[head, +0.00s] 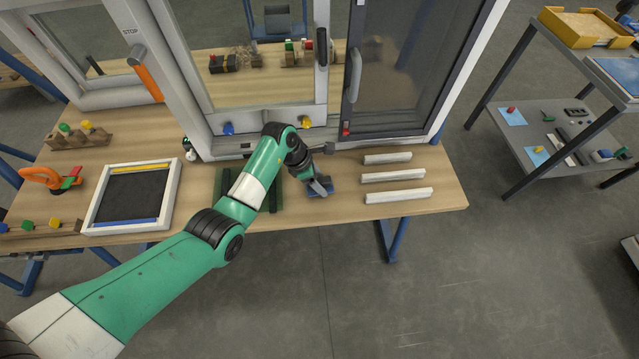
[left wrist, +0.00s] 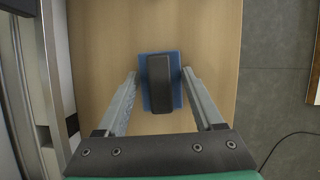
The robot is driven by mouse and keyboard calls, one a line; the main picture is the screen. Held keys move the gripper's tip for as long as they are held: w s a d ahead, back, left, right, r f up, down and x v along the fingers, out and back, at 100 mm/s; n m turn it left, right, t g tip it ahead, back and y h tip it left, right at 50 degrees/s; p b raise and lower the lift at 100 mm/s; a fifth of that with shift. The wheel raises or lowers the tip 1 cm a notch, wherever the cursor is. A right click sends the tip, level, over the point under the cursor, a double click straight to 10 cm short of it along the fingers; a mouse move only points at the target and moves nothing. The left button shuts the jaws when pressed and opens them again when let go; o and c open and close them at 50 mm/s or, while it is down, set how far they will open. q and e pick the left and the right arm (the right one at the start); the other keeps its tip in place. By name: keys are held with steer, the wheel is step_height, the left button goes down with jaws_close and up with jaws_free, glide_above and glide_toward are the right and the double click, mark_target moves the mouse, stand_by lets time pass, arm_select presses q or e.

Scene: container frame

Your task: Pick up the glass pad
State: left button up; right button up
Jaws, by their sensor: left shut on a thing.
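The glass pad is a blue rectangular pad (left wrist: 173,100) with a black block-shaped handle on top. In the left wrist view it sits between the two grey fingers of my left gripper (left wrist: 159,76). In the head view the blue pad (head: 325,190) shows small under my left gripper (head: 319,186), near the table's front edge. The gripper is shut on the pad, with a finger along each side. Whether the pad touches the wood or hangs just above it I cannot tell. My right gripper is not in view.
Three white strips (head: 398,196) lie right of the pad. A dark green rack (head: 232,185) stands to its left, beside a white-framed dark panel (head: 135,197). A large white window frame (head: 240,145) rises behind. A grey shelf cart (head: 550,130) stands at right.

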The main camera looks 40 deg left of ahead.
mark_target(325, 181)
arm_select(q)
steer(key=r+p, duration=0.1)
steer(key=r, duration=0.1)
steer(key=r+p, duration=0.2)
steer(key=shift+s+d+r, duration=0.15)
steer(key=shift+d+r, duration=0.05)
steer(key=s+d+r+p, duration=0.2)
steer(key=s+d+r, duration=0.1)
steer(key=s+d+r+p, duration=0.2)
steer(key=s+d, duration=0.1)
steer(key=s+d+r+p, duration=0.2)
steer(key=s+d+r, duration=0.1)
steer(key=d, duration=0.1)
steer(key=shift+d+r, duration=0.1)
steer(key=shift+r, duration=0.2)
